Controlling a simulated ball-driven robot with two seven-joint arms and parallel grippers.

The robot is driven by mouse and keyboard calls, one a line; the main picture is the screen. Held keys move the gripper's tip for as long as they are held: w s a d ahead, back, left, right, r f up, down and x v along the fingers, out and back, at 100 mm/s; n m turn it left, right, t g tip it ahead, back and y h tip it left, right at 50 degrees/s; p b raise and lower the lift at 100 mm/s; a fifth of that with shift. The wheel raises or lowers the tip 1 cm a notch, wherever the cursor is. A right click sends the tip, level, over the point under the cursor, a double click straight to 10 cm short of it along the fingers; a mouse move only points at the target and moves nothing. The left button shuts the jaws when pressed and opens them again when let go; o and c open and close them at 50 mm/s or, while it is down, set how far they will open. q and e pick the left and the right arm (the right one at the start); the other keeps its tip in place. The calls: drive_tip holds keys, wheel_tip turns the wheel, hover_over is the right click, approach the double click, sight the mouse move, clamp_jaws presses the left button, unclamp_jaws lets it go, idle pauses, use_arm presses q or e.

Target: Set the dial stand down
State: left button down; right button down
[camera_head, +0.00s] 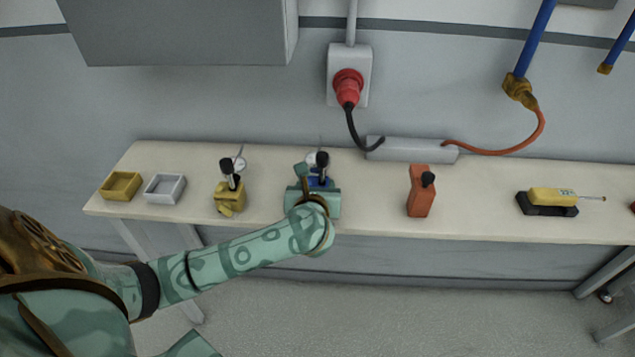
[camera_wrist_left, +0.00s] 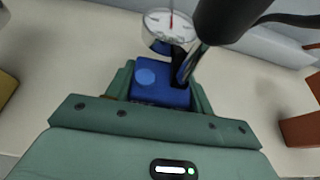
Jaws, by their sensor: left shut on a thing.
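The dial stand has a blue block base (camera_wrist_left: 160,88), a round white dial (camera_wrist_left: 168,24) and a black knob on a post. In the head view its blue base (camera_head: 322,182) shows just behind my left gripper (camera_head: 314,190), over the bench. My left gripper is shut on the blue base, with a green finger on each side of it in the left wrist view (camera_wrist_left: 160,92). The stand looks upright. I cannot tell whether its underside touches the bench top. My right gripper is not in view.
On the bench (camera_head: 370,200), a yellow dial stand (camera_head: 230,198) is left of my gripper, with yellow (camera_head: 121,186) and grey (camera_head: 165,189) trays beyond. An orange block (camera_head: 420,192) stands right, then a yellow tool (camera_head: 552,196). A grey power box (camera_head: 412,150) lies behind.

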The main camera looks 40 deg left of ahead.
use_arm(q)
drive_tip(key=shift+r, duration=0.2)
drive_tip(key=c, duration=0.9)
unclamp_jaws()
drive_tip(key=shift+f, duration=0.25)
drive_tip(key=o, duration=0.3)
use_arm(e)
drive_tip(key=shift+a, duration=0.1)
use_arm(q)
drive_tip(key=shift+r, duration=0.1)
drive_tip(key=shift+s+d+r, duration=0.1)
drive_tip(key=shift+s+r, duration=0.05)
drive_tip(key=shift+s, duration=0.05)
drive_tip(key=p+v, duration=0.4)
drive_tip(key=v, duration=0.7)
drive_tip(key=shift+s+d, duration=0.2)
drive_tip(key=shift+s, duration=0.1)
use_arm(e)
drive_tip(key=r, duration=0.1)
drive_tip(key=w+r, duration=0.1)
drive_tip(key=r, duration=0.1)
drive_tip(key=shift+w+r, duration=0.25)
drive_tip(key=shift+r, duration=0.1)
use_arm(q)
drive_tip(key=shift+r, duration=0.1)
